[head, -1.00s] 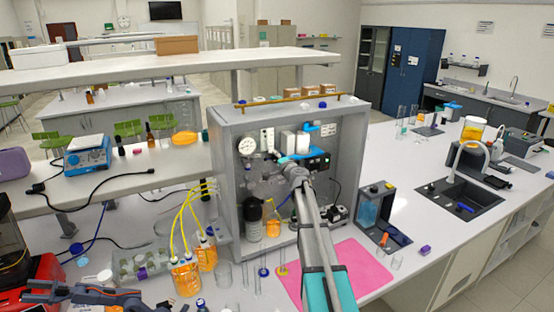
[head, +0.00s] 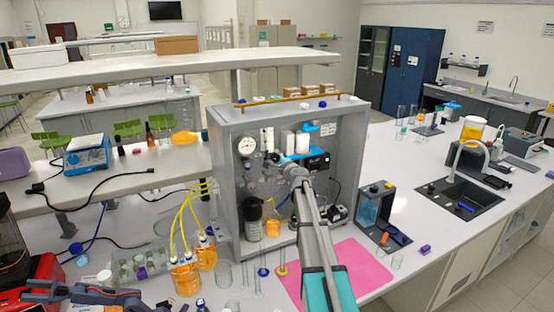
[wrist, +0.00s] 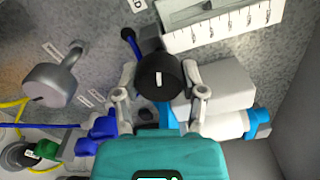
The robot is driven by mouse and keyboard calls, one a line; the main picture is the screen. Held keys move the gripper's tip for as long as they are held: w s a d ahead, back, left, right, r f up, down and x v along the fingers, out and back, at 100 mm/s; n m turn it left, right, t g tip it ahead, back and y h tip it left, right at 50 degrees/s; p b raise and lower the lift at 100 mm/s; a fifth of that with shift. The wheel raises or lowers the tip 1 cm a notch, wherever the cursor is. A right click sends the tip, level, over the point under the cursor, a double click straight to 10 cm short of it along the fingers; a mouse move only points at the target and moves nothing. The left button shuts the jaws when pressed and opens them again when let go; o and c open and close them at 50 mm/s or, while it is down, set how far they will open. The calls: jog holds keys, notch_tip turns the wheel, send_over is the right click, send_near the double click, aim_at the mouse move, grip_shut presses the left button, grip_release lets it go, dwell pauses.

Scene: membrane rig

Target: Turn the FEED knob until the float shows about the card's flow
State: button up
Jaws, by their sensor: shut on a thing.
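A round black knob (wrist: 160,76) with a white pointer line sits between the fingertips of my gripper (wrist: 158,97) in the wrist view. The fingers are shut on it, one on each side. The pointer line is nearly upright in the picture. I take this for the FEED knob; the label near it is cut off. A pale block with a graduated white scale (wrist: 228,28) lies above the knob; I cannot make out a float in it. In the head view my gripper (head: 292,168) reaches into the grey rig cabinet (head: 227,170) and hides the knob. No card is readable.
A pressure gauge (head: 246,145) is at the rig's upper left. In the wrist view a grey valve-like part (wrist: 50,84) is left of the knob, and white and blue fittings (wrist: 225,122) lie close on the right.

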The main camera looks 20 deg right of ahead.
jog(key=o, duration=1.2)
jog(key=shift+c, duration=0.2)
jog(key=shift+s, duration=0.1)
jog(key=s, duration=1.2)
jog(key=shift+d, duration=0.2)
jog(key=shift+w, duration=0.1)
dwell(0.8)
